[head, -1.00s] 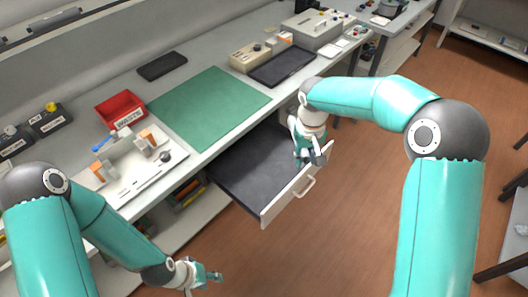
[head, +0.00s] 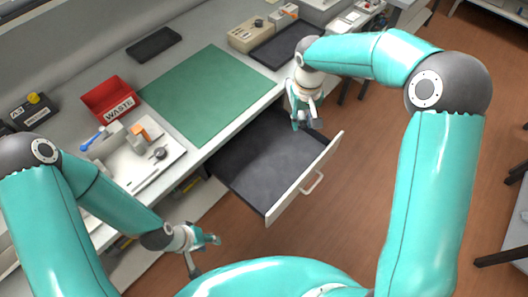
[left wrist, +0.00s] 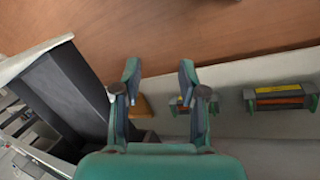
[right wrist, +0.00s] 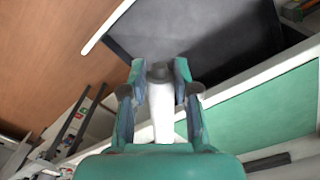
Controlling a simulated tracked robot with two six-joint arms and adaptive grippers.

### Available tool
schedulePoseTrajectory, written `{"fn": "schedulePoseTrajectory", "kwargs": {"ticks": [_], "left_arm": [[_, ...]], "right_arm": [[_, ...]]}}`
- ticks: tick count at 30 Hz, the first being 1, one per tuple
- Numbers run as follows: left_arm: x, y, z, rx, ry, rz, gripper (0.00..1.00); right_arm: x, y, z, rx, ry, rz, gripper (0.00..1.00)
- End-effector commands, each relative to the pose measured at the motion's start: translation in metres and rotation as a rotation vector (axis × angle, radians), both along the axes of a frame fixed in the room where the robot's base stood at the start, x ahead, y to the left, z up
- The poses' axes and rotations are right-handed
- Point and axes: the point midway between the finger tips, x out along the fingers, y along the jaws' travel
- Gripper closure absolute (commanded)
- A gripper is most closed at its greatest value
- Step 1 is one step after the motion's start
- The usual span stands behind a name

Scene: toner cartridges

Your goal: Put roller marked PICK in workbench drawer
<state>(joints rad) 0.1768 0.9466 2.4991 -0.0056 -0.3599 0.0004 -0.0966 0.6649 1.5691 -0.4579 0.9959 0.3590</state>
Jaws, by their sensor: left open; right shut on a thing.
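The workbench drawer (head: 265,155) stands pulled out below the bench top and looks empty. Its dark interior also shows at the top of the right wrist view (right wrist: 200,35). My right gripper (head: 308,122) is over the drawer's right side, near the bench edge. It is shut on a roller (right wrist: 162,115) with a pale body and a dark end; no PICK mark can be read on it. In the head view the gripper mostly hides the roller. My left gripper (head: 204,255) is open and empty, low in front of the bench and left of the drawer.
A green mat (head: 205,95), a red WASTE bin (head: 110,98) and a white tray with parts (head: 150,172) are on the bench. A dark tray (head: 280,47) lies behind the drawer. Cartridges (left wrist: 280,95) sit on the lower shelf. Floor right of the drawer is clear.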

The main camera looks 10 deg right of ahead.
Motion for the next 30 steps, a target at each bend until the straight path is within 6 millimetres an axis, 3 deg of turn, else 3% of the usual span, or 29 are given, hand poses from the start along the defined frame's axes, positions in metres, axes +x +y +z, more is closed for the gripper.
{"fn": "schedulePoseTrajectory", "kwargs": {"ticks": [3,7,11,21,30], "left_arm": [[0.000,0.000,-0.002,0.000,0.000,0.000,0.40],[0.000,0.000,-0.013,0.000,0.000,0.000,0.40],[0.000,0.000,-0.034,0.000,0.000,0.000,0.40],[0.000,0.000,-0.107,0.000,0.000,0.000,0.40],[0.000,0.000,-0.164,0.000,0.000,0.000,0.40]], "right_arm": [[0.001,-0.002,-0.002,-0.001,-0.001,0.009,1.00],[0.007,-0.004,-0.007,-0.004,0.000,0.091,1.00],[0.019,-0.005,-0.017,-0.011,0.002,0.280,1.00],[0.057,-0.008,-0.040,-0.029,0.030,1.078,1.00],[0.075,-0.007,-0.053,-0.031,0.051,1.786,1.00]]}}
